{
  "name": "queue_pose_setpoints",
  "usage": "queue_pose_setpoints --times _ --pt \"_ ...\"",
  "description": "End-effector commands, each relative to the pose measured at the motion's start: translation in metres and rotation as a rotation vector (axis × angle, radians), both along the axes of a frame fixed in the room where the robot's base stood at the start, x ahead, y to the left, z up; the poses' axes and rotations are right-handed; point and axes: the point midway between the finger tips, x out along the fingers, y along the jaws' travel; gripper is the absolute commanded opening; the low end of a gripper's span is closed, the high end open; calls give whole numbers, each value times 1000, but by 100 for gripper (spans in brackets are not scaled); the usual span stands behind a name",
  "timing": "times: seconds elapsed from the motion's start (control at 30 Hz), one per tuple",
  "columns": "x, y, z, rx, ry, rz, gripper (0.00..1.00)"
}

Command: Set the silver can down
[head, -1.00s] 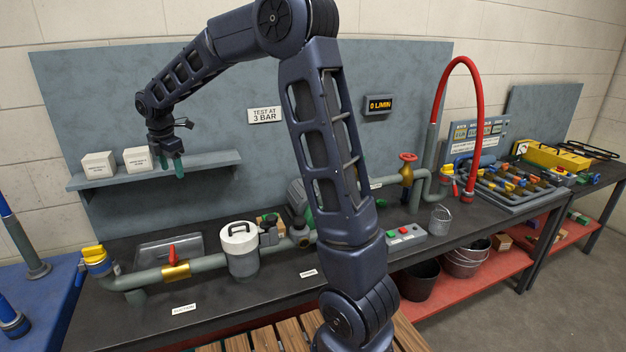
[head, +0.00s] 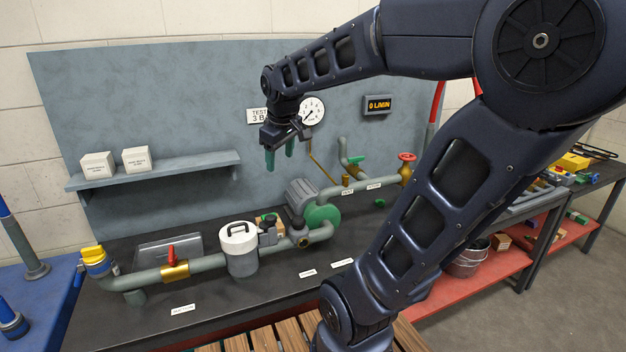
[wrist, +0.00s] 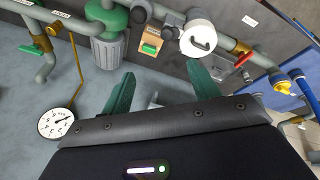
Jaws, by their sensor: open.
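A shelf (head: 190,167) with two white boxes (head: 115,162) is left of my gripper. A gauge (head: 311,110) hangs close to its right. Pipes, a red-handled valve (head: 172,258) and a grey motor with a green pump (head: 320,216) crowd the bench. Its front left is clearer.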

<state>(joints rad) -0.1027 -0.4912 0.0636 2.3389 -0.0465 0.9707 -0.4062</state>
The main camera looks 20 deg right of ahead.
Motion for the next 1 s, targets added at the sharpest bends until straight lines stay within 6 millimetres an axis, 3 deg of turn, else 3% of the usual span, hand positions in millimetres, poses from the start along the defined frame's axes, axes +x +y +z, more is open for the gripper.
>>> queue_pose_setpoints --times 0.2,0.4,1.0 --pt "-59 -35 -17 122 -45 -315 61" --pt "-91 -49 -31 202 -69 -497 61" --pt "-99 -52 -36 225 -74 -549 61"
